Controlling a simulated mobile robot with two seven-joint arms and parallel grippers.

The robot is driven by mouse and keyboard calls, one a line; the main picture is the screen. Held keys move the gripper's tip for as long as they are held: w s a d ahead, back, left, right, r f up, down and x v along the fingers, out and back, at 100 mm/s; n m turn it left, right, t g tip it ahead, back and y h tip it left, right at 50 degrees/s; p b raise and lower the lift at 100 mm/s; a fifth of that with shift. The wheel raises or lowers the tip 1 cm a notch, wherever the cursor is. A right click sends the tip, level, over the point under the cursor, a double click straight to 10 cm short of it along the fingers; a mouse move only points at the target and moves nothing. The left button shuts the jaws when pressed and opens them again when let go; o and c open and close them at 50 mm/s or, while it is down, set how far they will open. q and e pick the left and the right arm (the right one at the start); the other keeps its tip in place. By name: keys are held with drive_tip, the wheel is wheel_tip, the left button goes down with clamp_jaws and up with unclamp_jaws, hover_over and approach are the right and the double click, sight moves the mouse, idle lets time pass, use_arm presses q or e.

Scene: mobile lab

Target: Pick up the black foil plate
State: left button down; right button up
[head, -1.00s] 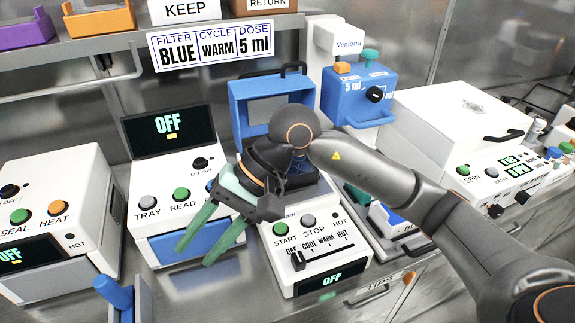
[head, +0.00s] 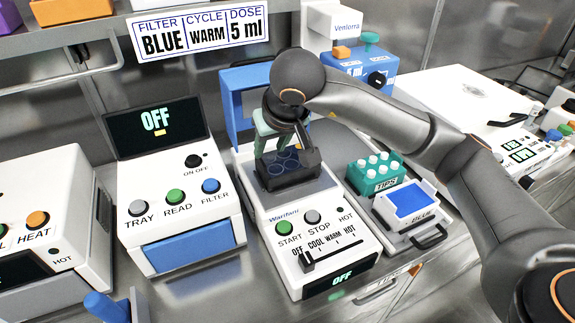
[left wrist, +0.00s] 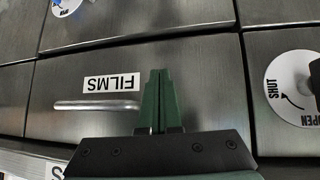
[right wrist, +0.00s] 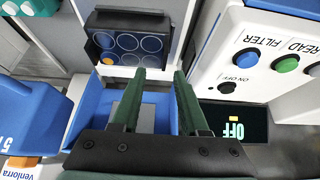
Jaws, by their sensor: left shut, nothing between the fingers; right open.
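The black foil plate (head: 288,182) sits on the white Warifani machine in the head view. It is a small black block with several round dark blue wells. In the right wrist view the plate (right wrist: 128,42) lies just beyond the fingertips, and one corner well looks orange. My right gripper (head: 274,152) is open above the plate's back side, green fingers pointing down. Its fingers are apart and empty in the right wrist view (right wrist: 160,76). I cannot tell whether they touch the plate. My left gripper (left wrist: 160,74) is shut and empty in front of a drawer marked FILMS.
The raised blue lid (head: 238,105) stands behind the plate. A reader with a dark screen (head: 157,128) is at left. A teal tips rack (head: 374,175) and a blue-topped box (head: 409,203) stand at right. A blue dispenser (head: 357,70) is at the back.

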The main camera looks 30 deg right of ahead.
sight(262, 160)
drive_tip(key=x, duration=0.5)
drive_tip(key=shift+w+a+f+p, duration=0.1)
drive_tip(key=shift+w+a+p, duration=0.1)
drive_tip(key=shift+a+p, duration=0.15)
clamp_jaws()
idle(1.1)
